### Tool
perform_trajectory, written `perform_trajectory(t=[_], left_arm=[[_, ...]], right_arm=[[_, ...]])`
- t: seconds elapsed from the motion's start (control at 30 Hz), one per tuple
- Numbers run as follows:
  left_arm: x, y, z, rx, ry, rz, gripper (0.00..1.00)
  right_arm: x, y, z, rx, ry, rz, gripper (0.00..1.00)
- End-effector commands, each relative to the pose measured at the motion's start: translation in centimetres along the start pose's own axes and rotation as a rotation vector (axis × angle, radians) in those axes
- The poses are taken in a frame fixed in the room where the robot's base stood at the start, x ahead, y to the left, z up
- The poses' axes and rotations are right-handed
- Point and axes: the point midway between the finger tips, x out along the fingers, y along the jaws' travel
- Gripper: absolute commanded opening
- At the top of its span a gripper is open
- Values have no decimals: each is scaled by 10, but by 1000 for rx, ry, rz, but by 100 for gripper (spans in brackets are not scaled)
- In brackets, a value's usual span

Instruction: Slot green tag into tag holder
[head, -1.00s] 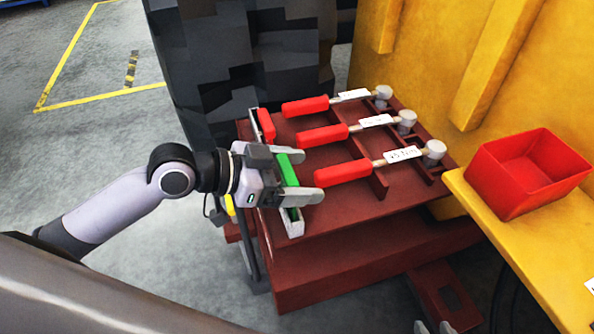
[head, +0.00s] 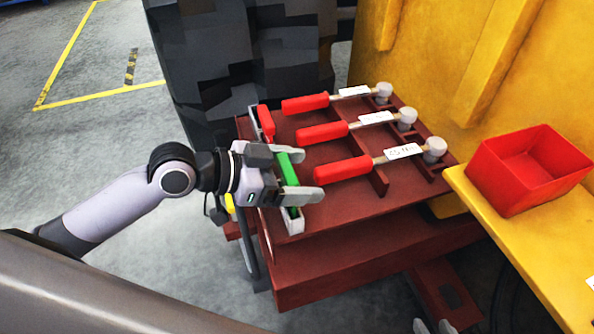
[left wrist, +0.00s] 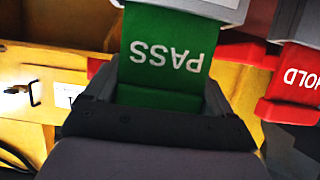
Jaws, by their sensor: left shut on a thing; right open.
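The green tag (head: 287,168) is held between the fingers of my left gripper (head: 293,174), at the left edge of the dark red table. In the left wrist view the tag (left wrist: 167,65) reads PASS upside down, and its upper end meets a pale grey piece. The tag holder (head: 292,226) is a pale metal strip along that table edge, partly hidden by my gripper. I cannot tell how deep the tag sits in it. A red tag (head: 265,122) stands further back; it reads HOLD in the left wrist view (left wrist: 302,82). My right gripper's tips (head: 433,326) barely show at the bottom edge.
Several red-handled tools, including one near handle (head: 342,169), lie on the dark red table (head: 350,208) with white labels. A red bin (head: 530,170) stands on a yellow ledge (head: 530,245) at right. Dark stacked castings (head: 240,70) rise behind the table's left end.

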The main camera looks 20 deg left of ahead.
Motion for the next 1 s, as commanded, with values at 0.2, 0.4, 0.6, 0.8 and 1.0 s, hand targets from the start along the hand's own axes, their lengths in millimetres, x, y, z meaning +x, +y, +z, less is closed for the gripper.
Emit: perform_trajectory(t=[0.2,0.4,0.6,0.8,1.0], left_arm=[[1,0,3,0,-1,0,54],[2,0,5,0,-1,0,90],[2,0,5,0,-1,0,100],[-4,0,5,0,-1,-1,100],[-27,-1,6,2,-5,-2,100]], right_arm=[[1,-1,1,4,1,0,43],[2,-1,1,6,1,1,43],[2,-1,1,5,0,1,43],[2,-1,2,6,-1,0,43],[2,-1,2,7,-2,0,43]])
